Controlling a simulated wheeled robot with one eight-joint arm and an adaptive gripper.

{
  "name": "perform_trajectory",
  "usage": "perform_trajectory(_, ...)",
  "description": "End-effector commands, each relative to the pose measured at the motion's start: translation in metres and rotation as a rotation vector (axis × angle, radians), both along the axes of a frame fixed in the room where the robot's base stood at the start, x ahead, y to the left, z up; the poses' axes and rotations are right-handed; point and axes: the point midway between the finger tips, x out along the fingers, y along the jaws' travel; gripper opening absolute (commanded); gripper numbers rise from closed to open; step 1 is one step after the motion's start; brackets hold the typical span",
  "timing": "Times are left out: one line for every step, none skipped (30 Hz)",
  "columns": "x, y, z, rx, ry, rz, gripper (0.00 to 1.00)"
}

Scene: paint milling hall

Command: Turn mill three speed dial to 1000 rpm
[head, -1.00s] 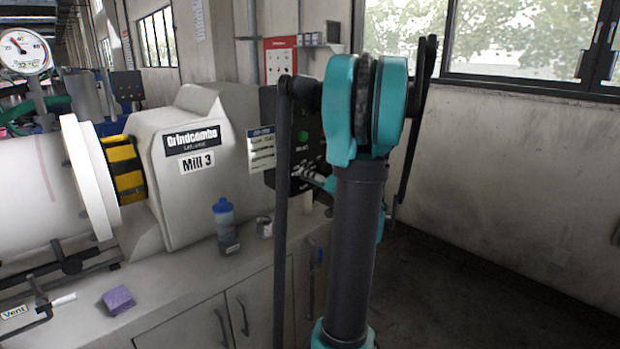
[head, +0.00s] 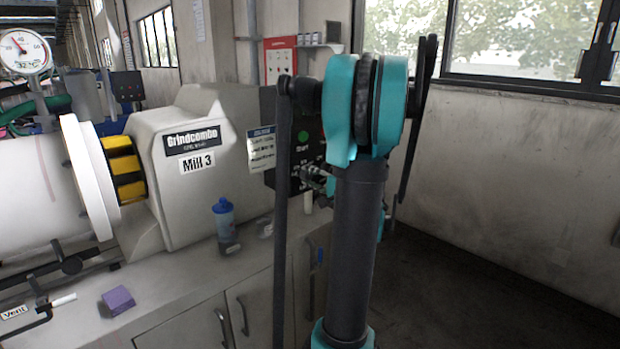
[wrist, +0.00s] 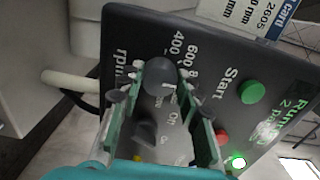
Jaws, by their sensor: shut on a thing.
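The mill three control panel (wrist: 215,60) is dark and fills much of the wrist view, tilted there. Its round dark speed dial (wrist: 158,76) sits beside the printed "rpm", "400" and "600" marks; the higher marks are hidden by a finger. My gripper (wrist: 157,82) is shut on the dial, with one green-grey finger at each side. The dial's pointer cannot be made out, so its setting is unclear. In the head view my gripper (head: 318,180) is at the panel (head: 300,135), partly hidden by my arm. Mill 3 (head: 195,185) is the pale housing left of it.
A dark switch knob (wrist: 145,133) sits below the dial, between my fingers. A green start button (wrist: 252,92) and a red button (wrist: 222,137) are close on the right. A blue bottle (head: 223,220) and purple sponge (head: 118,300) stand on the counter.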

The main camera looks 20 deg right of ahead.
Motion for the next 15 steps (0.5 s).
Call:
perform_trajectory(-0.0004, -0.0001, -0.0005, 0.038, 0.016, -0.001, 0.05)
perform_trajectory(-0.0004, -0.0001, -0.0005, 0.065, 0.026, -0.001, 0.05)
perform_trajectory(-0.0005, -0.0002, -0.0004, 0.101, 0.039, -0.001, 0.05)
perform_trajectory(-0.0005, -0.0002, -0.0004, 0.127, 0.048, -0.001, 0.05)
perform_trajectory(-0.0005, -0.0002, -0.0004, 0.154, 0.058, -0.001, 0.05)
perform_trajectory(-0.0005, -0.0002, -0.0003, 0.190, 0.071, -0.001, 0.05)
perform_trajectory(-0.0004, -0.0003, -0.0003, 0.216, 0.081, -0.001, 0.05)
perform_trajectory(-0.0004, -0.0003, -0.0002, 0.243, 0.090, -0.001, 0.05)
perform_trajectory(-0.0004, -0.0003, -0.0002, 0.279, 0.104, -0.001, 0.05)
perform_trajectory(-0.0004, -0.0003, -0.0002, 0.306, 0.113, -0.001, 0.05)
perform_trajectory(-0.0004, -0.0003, -0.0001, 0.331, 0.122, -0.001, 0.05)
perform_trajectory(-0.0005, -0.0003, -0.0001, 0.366, 0.135, -0.001, 0.05)
perform_trajectory(-0.0004, -0.0003, -0.0001, 0.391, 0.144, -0.001, 0.05)
perform_trajectory(-0.0005, -0.0004, -0.0001, 0.416, 0.153, -0.001, 0.05)
perform_trajectory(-0.0005, -0.0004, 0.0000, 0.449, 0.165, -0.001, 0.05)
